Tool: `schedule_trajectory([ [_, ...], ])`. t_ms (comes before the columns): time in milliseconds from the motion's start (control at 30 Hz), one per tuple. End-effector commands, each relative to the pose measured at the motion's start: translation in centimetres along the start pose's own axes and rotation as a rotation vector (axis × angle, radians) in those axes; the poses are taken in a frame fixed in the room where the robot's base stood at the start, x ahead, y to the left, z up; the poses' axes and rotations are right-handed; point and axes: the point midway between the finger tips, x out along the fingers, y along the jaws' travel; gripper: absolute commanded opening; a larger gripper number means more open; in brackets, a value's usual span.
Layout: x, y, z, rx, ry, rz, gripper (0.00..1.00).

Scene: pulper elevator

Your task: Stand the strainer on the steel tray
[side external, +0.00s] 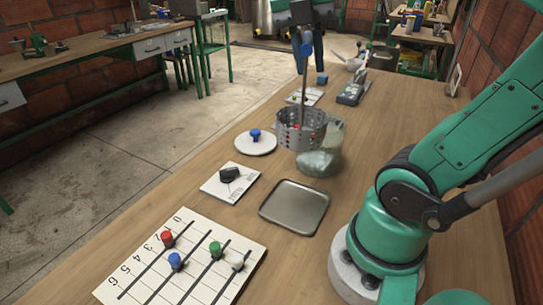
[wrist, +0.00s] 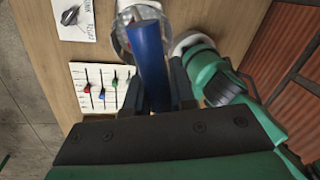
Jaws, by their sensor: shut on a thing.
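The strainer (side external: 301,131) is a perforated metal basket on a long upright rod with a blue grip. My gripper (side external: 306,38) is shut on the blue grip at the top; the grip also shows large between the fingers in the wrist view (wrist: 148,62). The basket hangs upright and overlaps the upper left of a clear glass vessel (side external: 322,163); I cannot tell whether it is over or in front of it. The steel tray (side external: 294,206) lies empty on the bench, nearer the camera than the basket. In the wrist view the grip hides part of the basket.
A white disc with a blue knob (side external: 256,142) and a card with a black knob (side external: 229,182) lie left of the tray. A slider board (side external: 190,262) with red, blue and green knobs is at front left. A grey device (side external: 353,93) lies farther back.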

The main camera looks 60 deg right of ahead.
Motion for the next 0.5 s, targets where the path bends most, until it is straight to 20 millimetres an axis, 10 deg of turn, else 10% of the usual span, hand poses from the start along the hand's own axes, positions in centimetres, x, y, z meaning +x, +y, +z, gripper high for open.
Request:
schedule_trajectory([
  [500,2.8,0.5,-1.3,-0.037,-0.007,0.0,0.0],
])
